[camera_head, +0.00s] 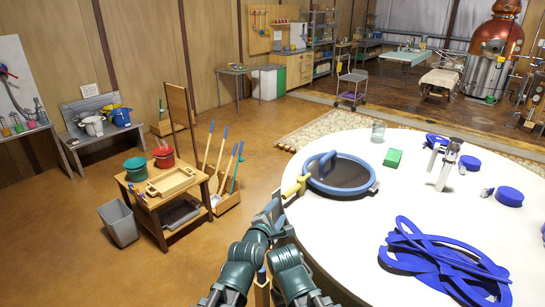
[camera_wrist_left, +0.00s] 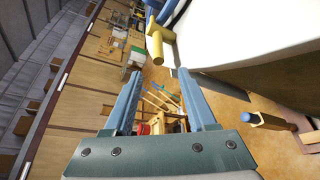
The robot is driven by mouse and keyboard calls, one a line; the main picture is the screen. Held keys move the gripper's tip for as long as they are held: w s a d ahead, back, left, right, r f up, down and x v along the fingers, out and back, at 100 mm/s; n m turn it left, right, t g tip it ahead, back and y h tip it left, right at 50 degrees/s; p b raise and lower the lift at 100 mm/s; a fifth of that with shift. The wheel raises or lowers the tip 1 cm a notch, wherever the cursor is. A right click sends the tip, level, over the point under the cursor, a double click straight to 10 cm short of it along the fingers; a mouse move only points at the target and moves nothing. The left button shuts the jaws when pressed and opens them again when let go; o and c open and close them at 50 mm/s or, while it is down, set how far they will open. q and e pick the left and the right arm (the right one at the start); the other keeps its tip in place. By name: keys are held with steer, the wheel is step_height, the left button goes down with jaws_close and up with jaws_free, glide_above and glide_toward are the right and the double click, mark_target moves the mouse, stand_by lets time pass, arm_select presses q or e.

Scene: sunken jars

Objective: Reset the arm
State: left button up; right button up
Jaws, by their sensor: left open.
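My left gripper (camera_head: 275,207) is at the left edge of the round white table (camera_head: 350,230). In the left wrist view its two blue-grey fingers stand wide apart with nothing between them (camera_wrist_left: 157,76). Just beyond the fingers is the yellow handle (camera_head: 297,187) of a blue-rimmed dark round pan or lid (camera_head: 345,178) on the table; a yellow piece also shows in the left wrist view (camera_wrist_left: 155,42). The gripper appears apart from it. My right gripper does not show.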

arm_select(q)
steer(key=s+a+f+m+g+y, duration=0.2)
steer(key=a+f+m+g, duration=0.1)
steer(key=a+f+m, duration=0.25)
steer(key=s+a+f+m+g+y, duration=0.1)
steer(key=s+a+f+m+g, duration=0.25)
steer(key=f+m, duration=0.2)
steer(key=s+a+f+m+g+y, duration=0.3)
steer(key=s+a+f+m+g, duration=0.4)
steer(key=s+a, duration=0.35)
steer(key=s+d+m+b, duration=0.1)
steer(key=s+d+m, duration=0.2)
steer(key=d, duration=0.2)
steer(key=s+d+f+m+g+b, duration=0.1)
steer(key=s+d+m, duration=0.1)
steer(key=d, duration=0.3)
steer(key=shift+s+d+f+m+y, duration=0.15)
steer(key=shift+s+d+m+y, duration=0.2)
steer(key=shift+s, duration=0.3)
